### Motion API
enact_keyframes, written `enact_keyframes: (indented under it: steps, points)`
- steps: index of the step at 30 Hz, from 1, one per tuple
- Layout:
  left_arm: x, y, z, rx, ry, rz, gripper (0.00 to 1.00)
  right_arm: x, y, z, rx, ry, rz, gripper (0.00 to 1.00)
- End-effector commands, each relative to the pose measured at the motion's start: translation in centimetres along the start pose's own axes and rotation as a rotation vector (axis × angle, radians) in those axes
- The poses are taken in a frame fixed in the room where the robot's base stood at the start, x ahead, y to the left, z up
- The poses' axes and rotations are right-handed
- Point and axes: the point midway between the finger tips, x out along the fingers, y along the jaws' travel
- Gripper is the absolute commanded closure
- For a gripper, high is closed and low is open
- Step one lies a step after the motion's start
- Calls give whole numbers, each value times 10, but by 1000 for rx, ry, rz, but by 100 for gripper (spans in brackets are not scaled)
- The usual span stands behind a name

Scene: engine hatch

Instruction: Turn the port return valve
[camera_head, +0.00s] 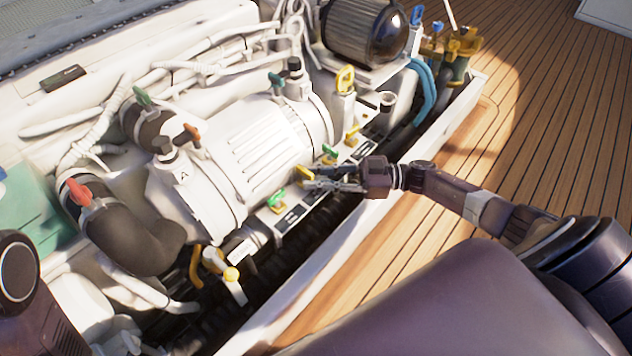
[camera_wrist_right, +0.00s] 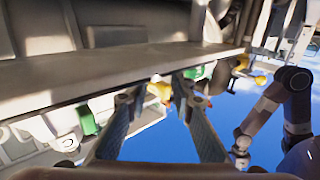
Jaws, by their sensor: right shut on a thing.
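A row of small valve handles sits on a labelled panel (camera_head: 290,217) beside the white engine (camera_head: 262,140). In the head view my right gripper (camera_head: 306,178) reaches in from the right and is shut on a yellow valve handle (camera_head: 304,172). A green handle (camera_head: 330,151) and another green handle (camera_head: 277,198) lie on either side of it. A further yellow handle (camera_head: 352,132) sits farther along the row. The label text is too small to read, so I cannot tell which valve is the port return one. My left gripper is not in view.
The white hatch rim (camera_head: 335,247) runs close under my right wrist. The wooden deck (camera_head: 540,110) at the right is clear.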

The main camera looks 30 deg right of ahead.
Motion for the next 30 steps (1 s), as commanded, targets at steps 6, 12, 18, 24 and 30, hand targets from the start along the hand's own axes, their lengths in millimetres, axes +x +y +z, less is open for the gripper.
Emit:
enact_keyframes:
  steps: [6,12,18,24,30]
  points:
    - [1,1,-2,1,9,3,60,0,8,-4,-6,3,5,100]
    - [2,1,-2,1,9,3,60,0,8,-5,-6,5,5,100]
    - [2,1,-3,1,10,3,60,0,8,-5,-6,6,5,65]
    - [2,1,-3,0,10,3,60,0,6,-3,-4,3,1,55]
    - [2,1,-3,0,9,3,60,0,5,-2,-3,0,0,55]
